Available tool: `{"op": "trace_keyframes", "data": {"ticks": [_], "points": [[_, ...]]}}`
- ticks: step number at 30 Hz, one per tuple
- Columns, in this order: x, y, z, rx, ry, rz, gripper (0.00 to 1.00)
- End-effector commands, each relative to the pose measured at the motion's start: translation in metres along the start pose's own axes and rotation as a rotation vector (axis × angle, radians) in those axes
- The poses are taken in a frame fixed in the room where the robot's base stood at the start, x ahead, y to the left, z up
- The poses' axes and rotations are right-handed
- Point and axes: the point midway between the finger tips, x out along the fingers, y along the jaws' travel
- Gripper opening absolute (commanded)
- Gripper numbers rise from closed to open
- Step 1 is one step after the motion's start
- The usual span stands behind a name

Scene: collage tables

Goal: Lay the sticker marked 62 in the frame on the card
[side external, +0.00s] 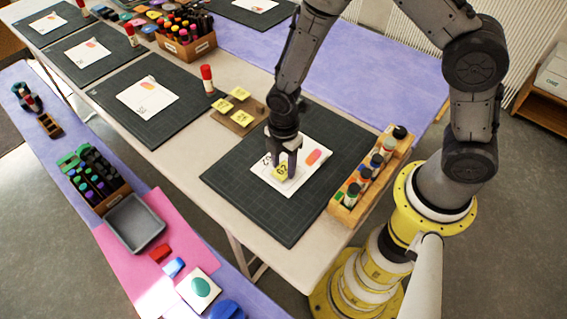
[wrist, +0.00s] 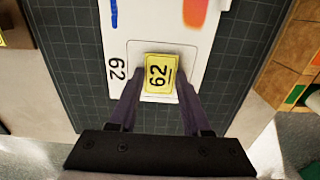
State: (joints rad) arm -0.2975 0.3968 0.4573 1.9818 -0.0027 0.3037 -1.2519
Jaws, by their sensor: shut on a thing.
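The yellow sticker marked 62 (side external: 281,173) is held by my gripper (side external: 284,163), whose jaws are shut on it. In the wrist view the sticker (wrist: 158,75) shows between the fingertips (wrist: 158,78), over the thin outlined frame (wrist: 134,43) on the white card. The sticker appears inside the outline, roughly square with it; whether it touches the card I cannot tell. The card (side external: 296,183) lies on a dark cutting mat (side external: 232,176) and also shows in the wrist view (wrist: 150,20). A printed 62 (wrist: 117,69) stands left of the frame.
A wooden rack of bottles (side external: 350,205) stands right of the mat. A brown board with yellow stickers (side external: 240,115) lies behind it. A red glue stick (side external: 207,80) stands upright by the mat with another card (side external: 147,98). The mat's front area is clear.

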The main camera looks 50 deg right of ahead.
Motion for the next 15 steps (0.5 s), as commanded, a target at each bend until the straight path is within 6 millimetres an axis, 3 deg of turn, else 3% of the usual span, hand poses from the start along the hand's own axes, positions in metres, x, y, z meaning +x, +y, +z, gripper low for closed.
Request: {"op": "trace_keyframes", "data": {"ticks": [3, 4, 9, 15], "points": [[0.0001, -0.0002, 0.0001, 0.000, 0.000, -0.001, 0.21], [0.0001, -0.0002, 0.0001, 0.000, 0.000, -0.001, 0.52], [0.0002, -0.0002, 0.0001, 0.000, 0.000, -0.001, 0.82], [0.0002, -0.0002, 0.0001, 0.000, 0.000, -0.001, 0.83]]}}
